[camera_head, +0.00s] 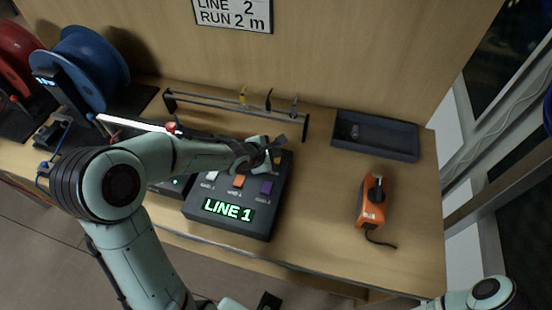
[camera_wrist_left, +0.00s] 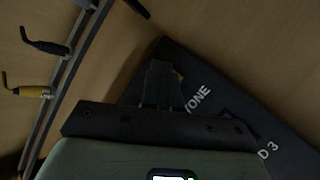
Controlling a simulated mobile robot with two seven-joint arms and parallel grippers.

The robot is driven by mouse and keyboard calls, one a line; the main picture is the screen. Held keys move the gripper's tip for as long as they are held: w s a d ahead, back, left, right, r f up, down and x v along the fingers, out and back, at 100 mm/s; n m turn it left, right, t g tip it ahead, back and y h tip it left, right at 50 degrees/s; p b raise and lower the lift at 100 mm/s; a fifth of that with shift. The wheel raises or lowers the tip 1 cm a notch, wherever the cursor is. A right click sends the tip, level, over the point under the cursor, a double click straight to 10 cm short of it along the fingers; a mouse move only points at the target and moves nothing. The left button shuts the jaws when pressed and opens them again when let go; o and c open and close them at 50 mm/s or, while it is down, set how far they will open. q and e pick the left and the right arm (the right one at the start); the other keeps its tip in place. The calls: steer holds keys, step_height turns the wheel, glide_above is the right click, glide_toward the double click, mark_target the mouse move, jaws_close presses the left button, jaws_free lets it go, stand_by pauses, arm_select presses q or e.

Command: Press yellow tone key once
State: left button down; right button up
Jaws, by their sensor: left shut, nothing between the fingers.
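The dark console (camera_head: 240,229) sits on the bench with a lit green "LINE 1" display (camera_head: 229,210). Its white key (camera_head: 212,175), orange key (camera_head: 238,181) and purple key (camera_head: 266,187) are in view. A small yellow patch of the yellow tone key (camera_head: 277,161) shows beside my left gripper (camera_head: 276,150), mostly hidden by it. In the left wrist view the shut, empty fingers (camera_wrist_left: 162,70) lie over the console corner near lettering ending in "ONE". I cannot tell whether the fingertips touch the key. My right gripper is out of view.
A low rack (camera_head: 220,106) with several small hooked tools stands behind the console. A dark tray (camera_head: 376,136) and an orange device (camera_head: 371,202) with a cable are to the right. Blue (camera_head: 92,62) and red (camera_head: 18,58) reels stand at the left. Bare bench lies right of the console.

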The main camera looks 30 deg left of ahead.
arm_select(q)
steer(key=shift+f, duration=0.1)
stand_by(0.6)
steer(key=shift+f, duration=0.35)
steer(key=shift+f+b, duration=0.45)
steer(key=shift+b, duration=0.05)
stand_by(0.5)
steer(key=shift+r+p, duration=0.85)
steer(key=shift+p, duration=0.15)
steer(key=shift+r, duration=0.1)
